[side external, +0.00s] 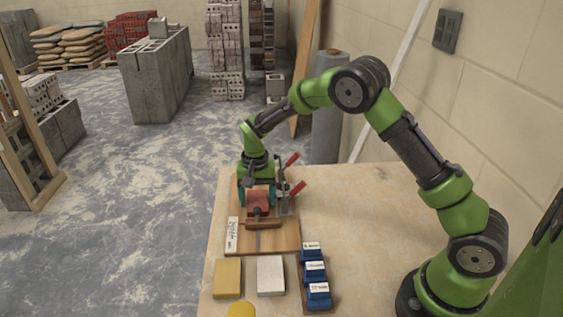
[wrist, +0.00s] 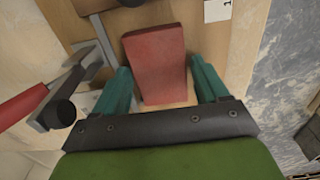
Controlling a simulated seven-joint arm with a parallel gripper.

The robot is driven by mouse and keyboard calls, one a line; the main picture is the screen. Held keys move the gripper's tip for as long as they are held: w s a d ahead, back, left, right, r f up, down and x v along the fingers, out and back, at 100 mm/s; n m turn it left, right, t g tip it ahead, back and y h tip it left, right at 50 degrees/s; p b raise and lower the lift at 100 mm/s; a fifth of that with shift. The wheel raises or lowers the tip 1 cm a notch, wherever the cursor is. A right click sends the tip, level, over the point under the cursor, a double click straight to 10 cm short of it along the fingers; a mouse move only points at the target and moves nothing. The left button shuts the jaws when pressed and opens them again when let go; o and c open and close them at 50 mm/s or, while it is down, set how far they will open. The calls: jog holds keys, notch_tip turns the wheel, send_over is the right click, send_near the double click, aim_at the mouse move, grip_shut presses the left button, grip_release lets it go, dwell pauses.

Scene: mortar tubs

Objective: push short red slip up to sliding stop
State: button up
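The red slip (side external: 257,201) lies on a wooden board (side external: 286,240); in the wrist view it is a red block (wrist: 156,62) at upper centre. My gripper (side external: 258,194) is low over the board, at the slip's far end in the side view. Its two teal fingers stand apart, one on each side of the slip, and I see no clear grip on it in the wrist view (wrist: 164,90). A brown wooden bar (side external: 263,224), apparently the sliding stop, lies across the board just in front of the slip. Whether slip and bar touch is unclear.
Toggle clamps with red handles (side external: 297,187) stand close on the right of my gripper. A white labelled strip (side external: 232,236) lies along the board's left edge. A yellow block (side external: 227,279), a white block (side external: 271,275) and labelled blue blocks (side external: 315,272) stand in front.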

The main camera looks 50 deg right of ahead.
jog(key=c, duration=0.9)
jog(key=shift+s+a, duration=0.85)
jog(key=shift+a, duration=0.05)
jog(key=o, duration=1.2)
jog(key=shift+o, duration=0.2)
jog(key=shift+d, duration=0.1)
notch_tip(320, 180, up, 17)
